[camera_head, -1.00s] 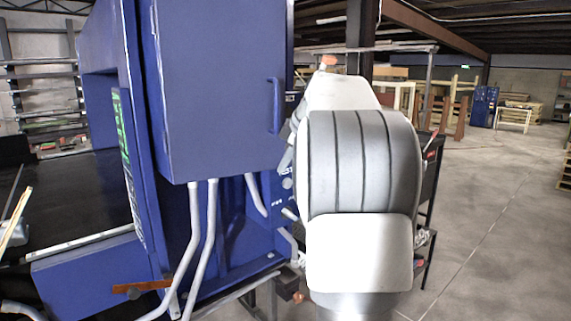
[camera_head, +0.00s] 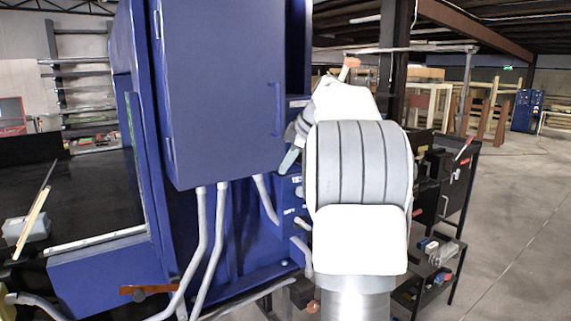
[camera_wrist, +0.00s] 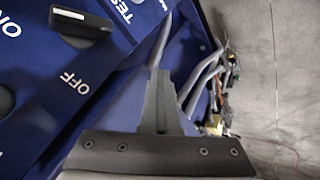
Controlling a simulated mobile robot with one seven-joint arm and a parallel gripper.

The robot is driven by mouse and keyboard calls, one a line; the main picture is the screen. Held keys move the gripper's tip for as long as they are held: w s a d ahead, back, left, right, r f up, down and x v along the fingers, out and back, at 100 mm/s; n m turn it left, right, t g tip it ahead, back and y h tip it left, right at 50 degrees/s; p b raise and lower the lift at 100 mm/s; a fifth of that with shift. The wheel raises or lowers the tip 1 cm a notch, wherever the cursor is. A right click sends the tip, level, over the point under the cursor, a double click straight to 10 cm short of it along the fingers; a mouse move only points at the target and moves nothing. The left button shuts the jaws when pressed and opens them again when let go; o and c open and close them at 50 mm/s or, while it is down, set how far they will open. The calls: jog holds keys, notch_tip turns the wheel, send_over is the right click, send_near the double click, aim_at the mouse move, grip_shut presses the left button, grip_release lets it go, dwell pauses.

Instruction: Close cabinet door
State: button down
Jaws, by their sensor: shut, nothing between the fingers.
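The blue cabinet door (camera_head: 222,90) fills the upper middle of the head view. Its hinges are on the left edge and its blue handle (camera_head: 277,109) is near the right edge. Blue cabinet body (camera_head: 298,55) shows past the door's right edge; I cannot tell the exact gap between them. My gripper (camera_head: 289,161) is just right of the door's lower right corner, partly hidden by my arm. In the wrist view my gripper (camera_wrist: 157,100) has its fingers together and empty, in front of a blue panel with black knobs. The door is not recognisable in the wrist view.
Grey conduits (camera_head: 207,245) run down below the door. A control panel with a black knob (camera_wrist: 82,27) is close to my gripper. A black cart (camera_head: 440,235) with tools stands right of my arm. Open concrete floor (camera_head: 510,230) lies farther right.

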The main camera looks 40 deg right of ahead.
jog(key=shift+w+a+r, duration=0.15)
jog(key=shift+w+r, duration=0.15)
jog(key=shift+w, duration=0.1)
dwell(0.4)
jog(key=shift+s+a+f, duration=0.1)
jog(key=shift+s, duration=0.1)
